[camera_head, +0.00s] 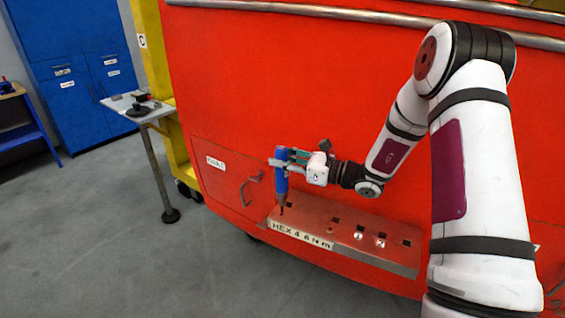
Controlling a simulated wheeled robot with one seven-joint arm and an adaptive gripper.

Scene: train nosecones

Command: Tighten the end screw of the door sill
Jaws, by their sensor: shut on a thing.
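My gripper (291,162) is shut on a blue screwdriver (281,181), which it holds about upright. The screwdriver's dark tip points down at the left end of the door sill (352,251). I cannot tell whether the tip touches the end screw, which is hidden or too small to see. The sill is a metal ledge on the red nosecone (330,70), with a "HEX 4 6 N m" label on its front. Several dark holes or screws and two bright spots show on its top.
A panel with a handle (246,189) lies left of the sill. A small grey table (139,108) with dark objects stands further left, beside a yellow frame (157,60). Blue cabinets (75,60) stand at the back left. The grey floor at front left is clear.

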